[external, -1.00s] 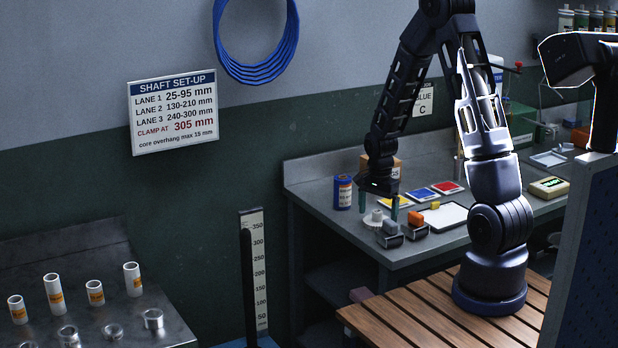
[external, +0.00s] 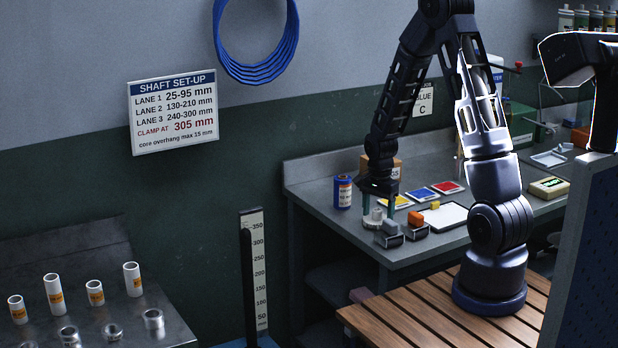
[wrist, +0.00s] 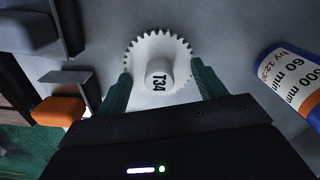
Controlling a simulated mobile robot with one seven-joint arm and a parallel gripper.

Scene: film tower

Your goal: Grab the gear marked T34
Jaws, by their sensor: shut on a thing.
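The white gear marked T34 (wrist: 160,52) has a toothed rim and a raised hub with black lettering. My gripper (wrist: 161,76) has its two green fingers shut on the gear, one on each side of the hub. In the external view the gear (external: 373,217) shows small and pale at the near left of the grey workbench (external: 400,258), with my gripper (external: 379,207) pointing down over it. I cannot tell whether the gear touches the bench.
A blue-and-white labelled can (external: 343,191) stands left of the gear. Dark blocks (external: 389,236) and an orange block (external: 416,218) are close on its right. Coloured cards (external: 422,194) and a white pad (external: 444,215) lie beyond. The bench's front edge is near.

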